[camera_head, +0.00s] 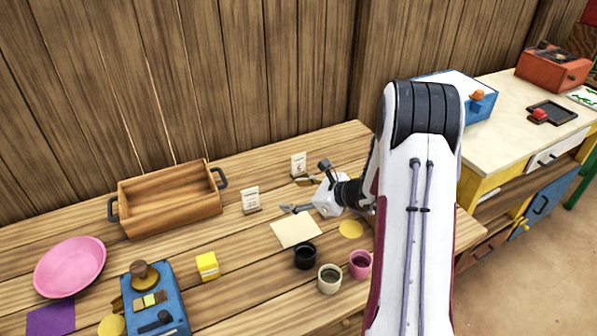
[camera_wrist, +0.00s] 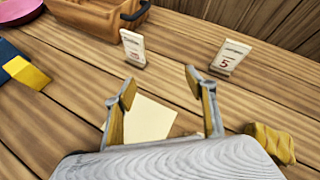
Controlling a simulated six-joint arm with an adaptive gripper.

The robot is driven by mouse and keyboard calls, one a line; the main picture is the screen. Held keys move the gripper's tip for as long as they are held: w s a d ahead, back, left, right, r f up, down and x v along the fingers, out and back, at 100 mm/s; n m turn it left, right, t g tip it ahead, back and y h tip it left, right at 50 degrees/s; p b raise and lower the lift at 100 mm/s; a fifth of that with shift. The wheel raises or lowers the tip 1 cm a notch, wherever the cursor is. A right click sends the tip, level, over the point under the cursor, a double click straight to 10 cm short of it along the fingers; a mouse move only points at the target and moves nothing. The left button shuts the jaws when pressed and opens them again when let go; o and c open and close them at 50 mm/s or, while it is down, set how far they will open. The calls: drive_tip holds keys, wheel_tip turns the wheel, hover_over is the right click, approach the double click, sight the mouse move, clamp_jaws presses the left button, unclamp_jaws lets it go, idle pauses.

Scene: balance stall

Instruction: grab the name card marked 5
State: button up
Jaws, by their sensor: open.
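The name card marked 5 (camera_wrist: 230,57) is a small white card standing upright in a base, right of centre in the wrist view. In the head view it is the farther card (camera_head: 298,164), near the back of the table. A second white card (camera_wrist: 132,47) stands to its left, nearer the crate; it also shows in the head view (camera_head: 251,199). My gripper (camera_wrist: 160,85) is open and empty, with its fingers spread low over the table. It is short of the cards, and card 5 lies beyond the right finger. In the head view my gripper (camera_head: 296,194) points left.
A wooden crate (camera_head: 170,225) stands left of the cards. A cream sheet (camera_head: 297,231) lies under and beside my gripper. Black (camera_head: 305,256), pale (camera_head: 329,279) and pink (camera_head: 360,264) cups stand in front. A yellow wavy block (camera_wrist: 270,143) is at right.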

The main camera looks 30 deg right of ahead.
sight(299, 159)
drive_tip(key=w+d+m, duration=0.1)
drive_tip(key=w+d+m+t+h, duration=0.1)
drive_tip(key=d, duration=0.1)
drive_tip(key=w+d+m+h, duration=0.1)
drive_tip(key=d, duration=0.1)
drive_tip(key=shift+w+d+f+m+t, duration=0.1)
drive_tip(key=shift+w+d+m+t, duration=0.1)
drive_tip(key=shift+w+m+t, duration=0.15)
drive_tip(key=d+m, duration=0.1)
drive_tip(key=w+d+r+m+t+h, duration=0.1)
drive_tip(key=d, duration=0.1)
drive_tip(key=w+d+r+m+h, duration=0.1)
drive_tip(key=shift+d+r+m, duration=0.2)
drive_tip(key=shift+d+m, duration=0.1)
drive_tip(key=shift+m, duration=0.05)
drive_tip(key=shift+x, duration=3.4)
drive_tip(key=shift+w, duration=0.1)
